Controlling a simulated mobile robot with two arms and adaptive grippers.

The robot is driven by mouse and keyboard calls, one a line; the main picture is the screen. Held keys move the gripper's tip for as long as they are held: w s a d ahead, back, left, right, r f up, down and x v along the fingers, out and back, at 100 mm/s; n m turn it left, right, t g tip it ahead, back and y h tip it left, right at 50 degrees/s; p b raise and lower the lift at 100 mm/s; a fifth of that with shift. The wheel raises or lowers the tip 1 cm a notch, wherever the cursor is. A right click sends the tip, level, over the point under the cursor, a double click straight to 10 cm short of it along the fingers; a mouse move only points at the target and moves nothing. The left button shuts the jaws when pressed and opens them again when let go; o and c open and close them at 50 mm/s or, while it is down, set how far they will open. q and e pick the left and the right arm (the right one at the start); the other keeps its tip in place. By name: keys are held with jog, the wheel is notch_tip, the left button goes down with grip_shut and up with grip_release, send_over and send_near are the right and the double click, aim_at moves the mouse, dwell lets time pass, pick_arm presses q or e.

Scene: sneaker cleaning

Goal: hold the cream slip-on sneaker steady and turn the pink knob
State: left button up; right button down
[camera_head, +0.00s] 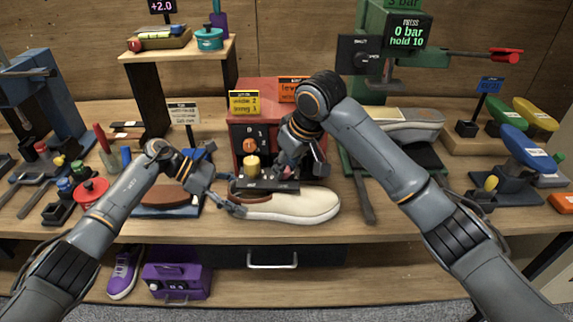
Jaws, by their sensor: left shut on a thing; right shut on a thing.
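The cream slip-on sneaker (300,206) lies on the bench in front of a red machine (262,92), its toe pointing right. My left gripper (236,206) is shut on the sneaker's left end. My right gripper (291,166) is in front of the red machine, above the sneaker, and is shut on a small pink thing that looks like the pink knob (287,169); the fingers hide most of it. An orange knob (249,145) and a yellow cylinder (252,167) stand beside it to the left.
A green press (403,37) with a grey sneaker (407,124) under it stands at the right. A brown sole piece (166,197) lies left of my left gripper. Tools and a red-lidded jar (91,191) crowd the left. The bench's front edge is close to the sneaker.

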pick_arm(q)
jog(key=shift+f, duration=0.1)
pick_arm(e)
jog(key=m, duration=0.2)
jog(key=m+h, duration=0.1)
jog(key=shift+s+a+m+t, duration=0.15)
jog(key=shift+a+m+t, duration=0.1)
jog(key=shift+m+t, duration=0.15)
pick_arm(q)
jog(key=shift+s, duration=0.1)
pick_arm(e)
jog(key=shift+a+m+h, duration=0.1)
jog(key=shift+m+h, duration=0.8)
jog(key=shift+m, duration=1.4)
jog(key=c, duration=1)
grip_release()
jog(key=shift+r, duration=0.1)
jog(key=v, duration=1.1)
jog(key=shift+s+a+r, duration=0.15)
jog(key=shift+s+r, duration=0.15)
jog(key=shift+s, duration=0.05)
